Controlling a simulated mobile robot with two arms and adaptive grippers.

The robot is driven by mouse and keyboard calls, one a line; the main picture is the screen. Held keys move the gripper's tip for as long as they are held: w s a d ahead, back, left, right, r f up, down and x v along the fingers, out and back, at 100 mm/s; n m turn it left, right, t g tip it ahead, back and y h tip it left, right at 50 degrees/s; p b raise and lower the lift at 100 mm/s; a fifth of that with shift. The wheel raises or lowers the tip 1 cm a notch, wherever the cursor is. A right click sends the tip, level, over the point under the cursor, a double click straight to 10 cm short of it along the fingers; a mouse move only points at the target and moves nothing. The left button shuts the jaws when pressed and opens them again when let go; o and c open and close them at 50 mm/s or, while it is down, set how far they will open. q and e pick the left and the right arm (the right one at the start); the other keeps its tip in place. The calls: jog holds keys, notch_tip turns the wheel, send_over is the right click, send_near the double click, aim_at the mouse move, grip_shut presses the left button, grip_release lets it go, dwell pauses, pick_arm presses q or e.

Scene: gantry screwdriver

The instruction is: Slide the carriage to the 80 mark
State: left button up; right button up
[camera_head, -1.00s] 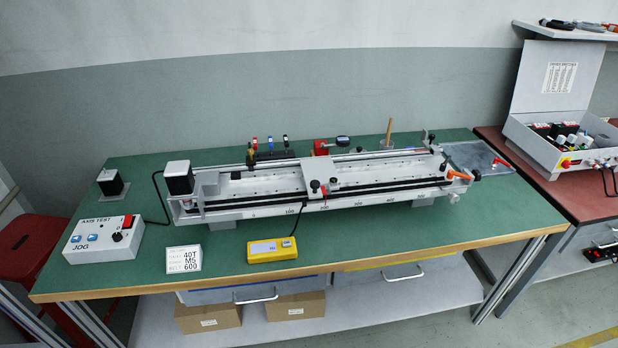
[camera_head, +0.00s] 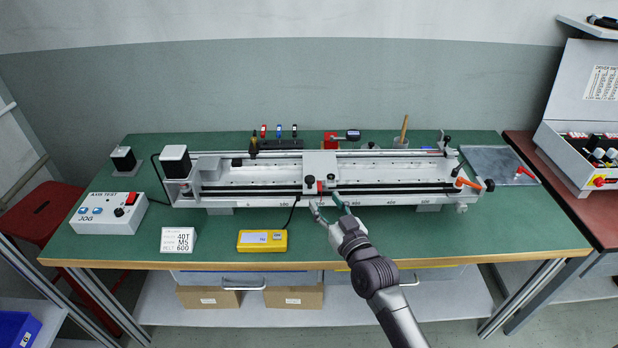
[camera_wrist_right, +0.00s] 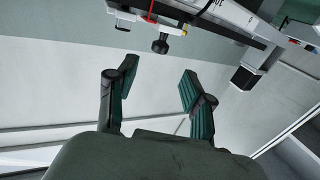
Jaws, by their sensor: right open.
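The carriage (camera_head: 320,163) is a pale block straddling the rails of the long gantry (camera_head: 245,190), around its middle. A black knob (camera_head: 310,180) and a small red part (camera_head: 320,186) are on its front. A numbered scale (camera_head: 376,201) runs along the front rail; its small figures are hard to read. My right gripper (camera_head: 325,201) is open and empty, just in front of and below the carriage's front. In the right wrist view its spread fingers (camera_wrist_right: 158,72) have a black knob (camera_wrist_right: 160,46) ahead of them, apart from it. My left gripper is not in view.
A jog box (camera_head: 108,213), a white label block (camera_head: 178,240) and a yellow meter (camera_head: 262,240) stand on the green bench (camera_head: 210,260) at front left. An orange lever (camera_head: 467,183) sticks out at the gantry's right end. The bench's front right is mostly clear.

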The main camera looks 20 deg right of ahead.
aim_at(312, 182)
jog(key=w, duration=0.7)
jog(key=w+a, duration=0.1)
jog(key=w, duration=0.2)
jog(key=shift+w, duration=0.15)
grip_shut()
